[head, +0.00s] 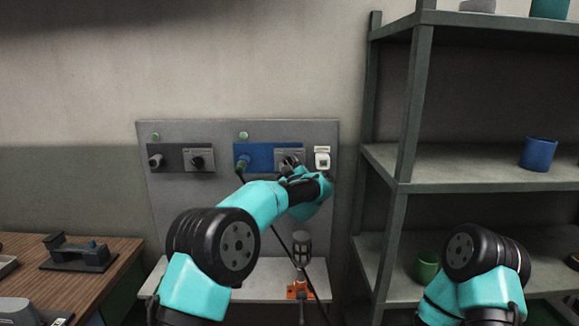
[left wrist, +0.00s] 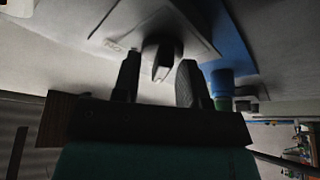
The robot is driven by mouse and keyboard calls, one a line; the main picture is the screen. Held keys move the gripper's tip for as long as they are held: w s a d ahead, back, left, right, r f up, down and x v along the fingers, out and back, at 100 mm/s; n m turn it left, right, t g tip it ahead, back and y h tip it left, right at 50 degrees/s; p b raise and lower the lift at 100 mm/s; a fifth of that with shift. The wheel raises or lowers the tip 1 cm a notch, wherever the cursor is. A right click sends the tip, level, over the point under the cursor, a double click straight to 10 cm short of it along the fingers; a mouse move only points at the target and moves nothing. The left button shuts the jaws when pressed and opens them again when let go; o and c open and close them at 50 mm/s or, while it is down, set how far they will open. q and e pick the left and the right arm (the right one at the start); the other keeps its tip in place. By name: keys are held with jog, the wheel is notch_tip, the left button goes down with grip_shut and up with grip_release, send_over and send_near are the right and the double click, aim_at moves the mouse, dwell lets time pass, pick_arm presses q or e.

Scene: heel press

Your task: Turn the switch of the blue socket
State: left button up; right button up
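The blue socket (head: 262,158) is on a grey wall panel (head: 215,228). A greenish plug (head: 242,165) with a dark cable sits at its left end. Its switch is a dark knob (left wrist: 162,56) on a grey plate (head: 284,153). My left gripper (head: 290,165) is at this switch and partly hides it. In the left wrist view its two fingers (left wrist: 157,82) stand apart, one on each side of the knob, with visible gaps. My right arm is at the lower right, but its gripper does not show.
A black socket (head: 170,157) with its own knob (head: 198,162) is to the left. A white switch (head: 322,160) is just right of the blue socket. An orange-based device (head: 300,288) stands on the ledge below. A metal shelf (head: 398,190) rises at the right.

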pick_arm(q)
jog(key=v, duration=1.7)
jog(key=shift+s, duration=0.2)
jog(key=shift+f, duration=0.1)
